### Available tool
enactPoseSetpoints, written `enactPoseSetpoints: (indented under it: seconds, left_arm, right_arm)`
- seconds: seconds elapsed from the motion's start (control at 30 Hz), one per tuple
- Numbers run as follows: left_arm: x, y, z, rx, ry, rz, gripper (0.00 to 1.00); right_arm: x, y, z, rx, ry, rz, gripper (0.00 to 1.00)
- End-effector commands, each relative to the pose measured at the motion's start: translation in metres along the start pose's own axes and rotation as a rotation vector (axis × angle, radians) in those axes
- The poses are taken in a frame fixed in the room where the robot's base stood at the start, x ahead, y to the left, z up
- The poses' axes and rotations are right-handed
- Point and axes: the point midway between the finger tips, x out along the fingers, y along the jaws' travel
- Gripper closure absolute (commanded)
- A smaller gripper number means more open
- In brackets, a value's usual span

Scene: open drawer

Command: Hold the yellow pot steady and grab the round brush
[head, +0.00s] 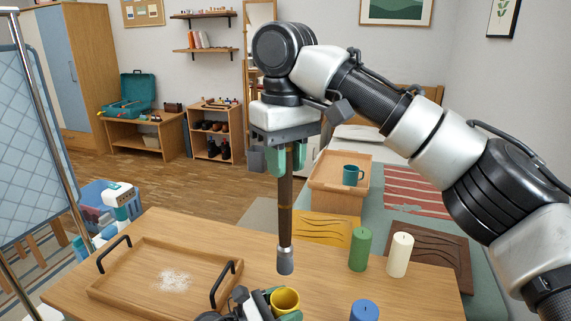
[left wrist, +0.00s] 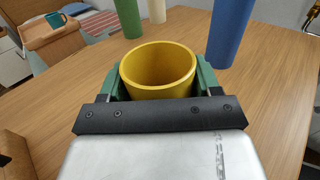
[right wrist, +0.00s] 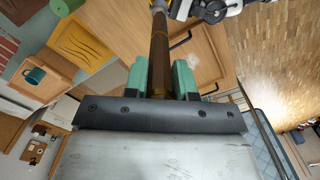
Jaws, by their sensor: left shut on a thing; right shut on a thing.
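The round brush (head: 286,205) has a dark brown handle and a grey tip and hangs upright, tip down. My right gripper (head: 289,163) is shut on its upper handle. In the right wrist view the brush (right wrist: 159,45) runs between the green fingers. The yellow pot (head: 286,297) is at the table's front, with my left gripper (head: 277,306) shut around its sides. In the left wrist view the pot (left wrist: 158,70) is upright and looks empty inside. The brush tip appears above the pot in the head view, clear of its rim.
A green candle (head: 360,250), a white candle (head: 399,255) and a blue candle (head: 364,311) stand right of the pot. A wooden tray (head: 140,293) with black handles and white powder lies left on the table (head: 430,295). The room beyond has shelves and a bed.

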Motion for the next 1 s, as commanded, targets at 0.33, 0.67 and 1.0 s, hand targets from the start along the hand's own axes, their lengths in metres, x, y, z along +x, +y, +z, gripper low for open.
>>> enactPoseSetpoints:
  seconds: [0.33,0.67,1.0]
  left_arm:
    - [0.000,0.000,0.000,0.000,0.000,0.000,0.07]
    - [-0.020,0.001,-0.001,0.000,0.002,0.002,0.07]
    - [-0.091,0.000,-0.001,0.000,0.004,0.001,0.07]
  right_arm:
    - [0.000,0.000,0.000,0.000,0.001,0.000,1.00]
    - [0.000,0.000,0.000,0.000,0.001,0.000,1.00]
    - [0.000,0.000,0.000,0.000,0.001,0.000,1.00]
